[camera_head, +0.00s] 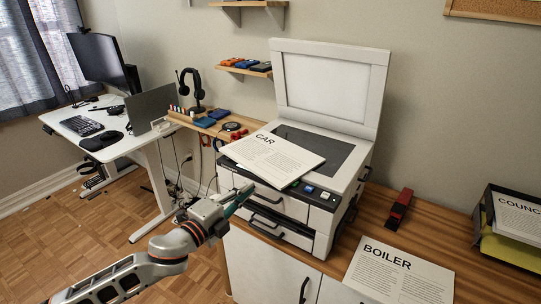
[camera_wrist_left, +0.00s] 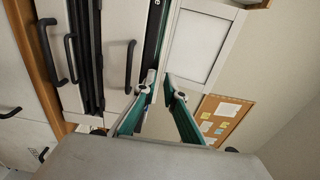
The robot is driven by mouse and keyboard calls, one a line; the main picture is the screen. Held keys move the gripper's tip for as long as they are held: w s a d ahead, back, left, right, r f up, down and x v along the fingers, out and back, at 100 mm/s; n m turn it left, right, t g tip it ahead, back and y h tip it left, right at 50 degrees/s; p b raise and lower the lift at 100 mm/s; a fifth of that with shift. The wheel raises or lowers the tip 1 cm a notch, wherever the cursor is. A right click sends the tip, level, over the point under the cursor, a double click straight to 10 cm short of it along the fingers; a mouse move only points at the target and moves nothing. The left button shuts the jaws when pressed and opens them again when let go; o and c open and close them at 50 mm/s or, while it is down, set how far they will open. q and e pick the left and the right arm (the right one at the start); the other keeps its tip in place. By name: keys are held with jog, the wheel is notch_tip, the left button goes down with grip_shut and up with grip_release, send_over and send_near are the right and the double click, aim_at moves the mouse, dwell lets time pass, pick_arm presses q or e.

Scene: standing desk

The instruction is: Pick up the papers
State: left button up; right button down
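A white paper headed CAR (camera_head: 272,158) lies slanted on top of the white scanner (camera_head: 345,170), its left part overhanging the front edge. A second paper headed BOILER (camera_head: 398,275) lies flat on the wooden top at the front right. A paper headed COUNC, cut off by the frame, (camera_head: 518,218) sits in a black and yellow tray (camera_head: 510,250) at the far right. My left gripper (camera_head: 246,189) is at the CAR paper's front-left edge. In the left wrist view its green fingers (camera_wrist_left: 159,80) have their tips close together; whether they grip the paper is unclear. My right gripper is out of view.
The scanner lid (camera_head: 330,85) stands raised. A desk with a laptop and monitor (camera_head: 100,60) stands at the left, and a headphone stand (camera_head: 193,92) behind.

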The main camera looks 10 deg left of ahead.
aim_at(260, 177)
pick_arm(q)
jog(key=shift+p+x, duration=0.3)
jog(key=shift+x, duration=2.5)
jog(key=shift+a, duration=0.1)
grip_shut()
jog(key=shift+r, duration=0.15)
